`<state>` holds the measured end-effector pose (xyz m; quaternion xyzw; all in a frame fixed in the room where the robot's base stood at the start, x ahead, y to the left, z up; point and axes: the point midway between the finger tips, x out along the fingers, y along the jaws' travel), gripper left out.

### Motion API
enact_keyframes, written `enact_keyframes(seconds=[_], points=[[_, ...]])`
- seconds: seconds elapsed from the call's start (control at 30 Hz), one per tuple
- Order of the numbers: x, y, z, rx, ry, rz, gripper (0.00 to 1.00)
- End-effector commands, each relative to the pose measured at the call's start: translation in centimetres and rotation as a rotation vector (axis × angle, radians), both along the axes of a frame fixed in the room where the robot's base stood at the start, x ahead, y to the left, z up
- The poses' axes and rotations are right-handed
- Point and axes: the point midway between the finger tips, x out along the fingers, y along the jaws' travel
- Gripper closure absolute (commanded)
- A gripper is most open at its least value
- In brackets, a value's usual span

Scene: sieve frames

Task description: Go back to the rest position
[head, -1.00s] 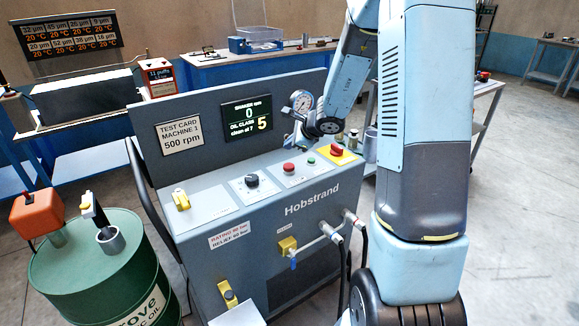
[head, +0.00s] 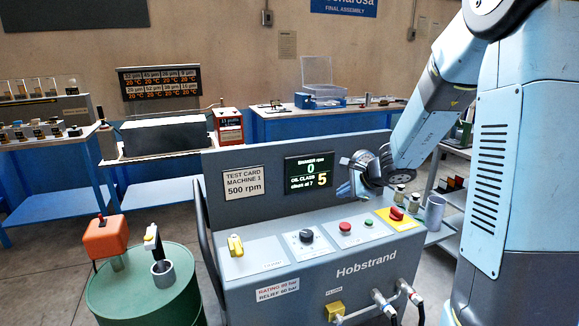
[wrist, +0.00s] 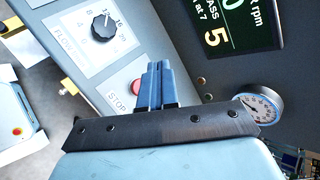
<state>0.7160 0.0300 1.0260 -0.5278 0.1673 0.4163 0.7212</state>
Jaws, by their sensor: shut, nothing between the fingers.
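My gripper (head: 350,190) hangs at the end of my arm, in front of the right part of the test machine's upright panel and above its sloping control deck. In the wrist view its two blue fingers (wrist: 157,88) are together, with nothing between them. The machine's panel (head: 242,205) carries a display (head: 309,172) reading 0 and 5. In the wrist view the fingertips overlap the red stop button (wrist: 135,88) in the picture. I see no contact with the machine.
A pressure gauge (wrist: 262,104) is close beside my gripper. The deck holds a black knob (head: 306,236), a red knob (head: 396,213) and a yellow switch (head: 235,245). A green drum (head: 135,290) stands at the left. Blue benches (head: 275,125) are behind.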

Motion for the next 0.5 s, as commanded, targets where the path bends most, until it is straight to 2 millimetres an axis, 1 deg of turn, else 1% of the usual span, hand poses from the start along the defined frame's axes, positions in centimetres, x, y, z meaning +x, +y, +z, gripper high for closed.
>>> enact_keyframes(seconds=[0.03, 0.2, 0.3, 0.37, 0.5], points=[[-1.1, 0.8, 1.6, -0.035, -0.030, 0.063, 1.00], [-5.0, 2.6, 5.3, -0.157, -0.101, 0.261, 1.00], [-7.6, 3.4, 7.2, -0.235, -0.138, 0.373, 1.00], [-9.2, 3.7, 8.1, -0.283, -0.156, 0.439, 1.00], [-13.0, 4.2, 9.9, -0.402, -0.193, 0.585, 1.00]])
